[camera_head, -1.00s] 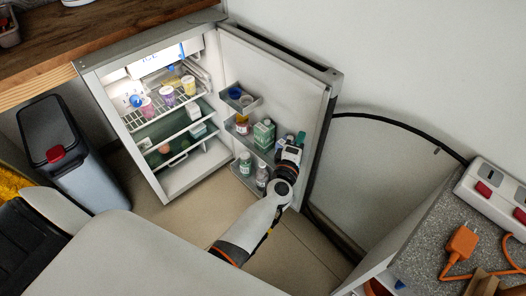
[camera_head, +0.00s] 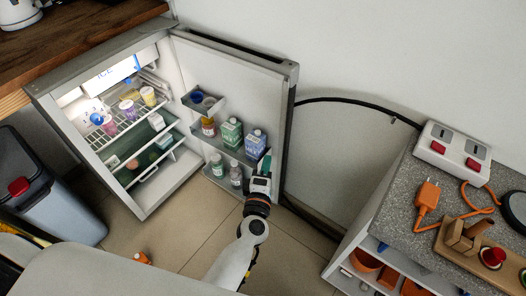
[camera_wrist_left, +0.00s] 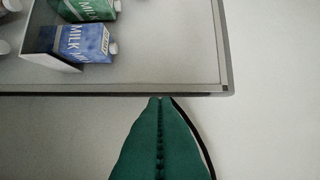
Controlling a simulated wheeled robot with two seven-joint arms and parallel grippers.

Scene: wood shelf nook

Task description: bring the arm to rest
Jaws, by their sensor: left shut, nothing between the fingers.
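My left gripper (camera_head: 265,162) is in front of the open fridge door's shelves. In the left wrist view its green fingers (camera_wrist_left: 160,100) are pressed together with nothing between them. The blue milk carton (camera_head: 256,143) stands in the door shelf just beyond the fingertips, beside the green milk carton (camera_head: 232,132). Both cartons also show at the top left of the left wrist view, the blue one (camera_wrist_left: 85,43) apart from the fingers. My right gripper is in neither view.
The fridge door (camera_head: 240,75) stands wide open. Cups sit on the fridge's wire shelf (camera_head: 125,125). A grey bin (camera_head: 55,205) is at left. A counter (camera_head: 410,185) with a power strip (camera_head: 455,152) and orange charger (camera_head: 427,195) is at right. Floor between is mostly clear.

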